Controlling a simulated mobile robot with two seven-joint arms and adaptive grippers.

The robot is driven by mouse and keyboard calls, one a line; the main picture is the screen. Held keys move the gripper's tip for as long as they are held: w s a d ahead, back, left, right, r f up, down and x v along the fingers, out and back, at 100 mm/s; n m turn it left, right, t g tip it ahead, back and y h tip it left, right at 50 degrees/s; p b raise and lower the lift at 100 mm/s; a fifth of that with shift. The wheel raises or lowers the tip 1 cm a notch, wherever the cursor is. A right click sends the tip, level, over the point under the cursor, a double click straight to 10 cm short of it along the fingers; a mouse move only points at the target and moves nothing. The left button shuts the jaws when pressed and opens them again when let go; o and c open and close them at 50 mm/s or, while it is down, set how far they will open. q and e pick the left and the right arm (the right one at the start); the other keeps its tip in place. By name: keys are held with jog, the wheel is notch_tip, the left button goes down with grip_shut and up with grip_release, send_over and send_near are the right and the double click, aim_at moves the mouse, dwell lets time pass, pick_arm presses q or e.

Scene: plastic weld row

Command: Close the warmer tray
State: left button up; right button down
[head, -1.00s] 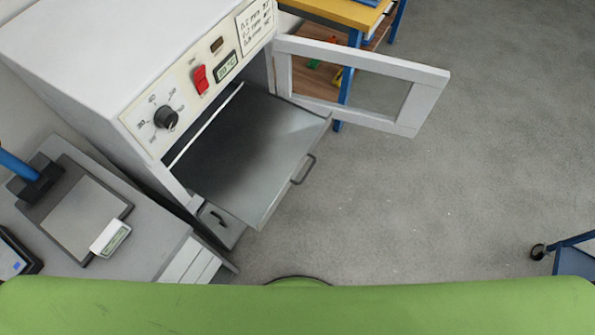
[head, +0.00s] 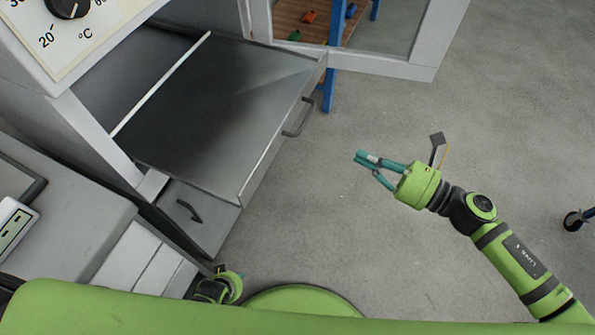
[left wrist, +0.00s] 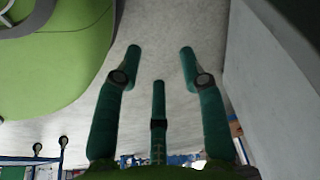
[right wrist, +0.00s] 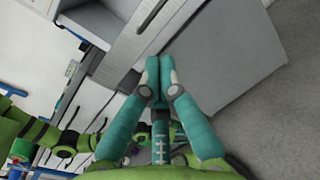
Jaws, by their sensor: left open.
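The warmer (head: 75,100) is the white cabinet at the upper left of the head view. Its grey metal tray (head: 215,110) is pulled far out of the opening. The tray's front carries a bar handle (head: 299,118). My right gripper (head: 362,163) is over the floor to the right of the tray, apart from it. In the right wrist view its fingertips (right wrist: 159,75) meet with nothing visible between them. In the left wrist view my left gripper (left wrist: 160,50) is open and empty, beside a grey wall-like surface. In the head view only part of the left arm shows, low down.
The warmer's windowed door (head: 395,67) stands open at the top. Below the tray is a small drawer front with a handle (head: 188,210). A grey bench (head: 75,215) stands at the left.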

jog(key=s+a+n+g+y+b, duration=0.1)
jog(key=s+a+n+g, duration=0.1)
jog(key=s+n, duration=0.25)
pick_arm(q)
jog(key=w+f+p, duration=0.1)
jog(key=w+t+p, duration=0.1)
jog(key=p, duration=0.1)
jog(key=shift+w+a+f+t, duration=0.25)
jog(key=shift+a+f+t, duration=0.05)
jog(key=shift+f, duration=0.1)
pick_arm(e)
send_near(276, 145)
jog(key=shift+n+g, duration=0.3)
jog(key=shift+n, duration=0.05)
jog(key=x, duration=0.7)
jog(key=shift+w, duration=0.2)
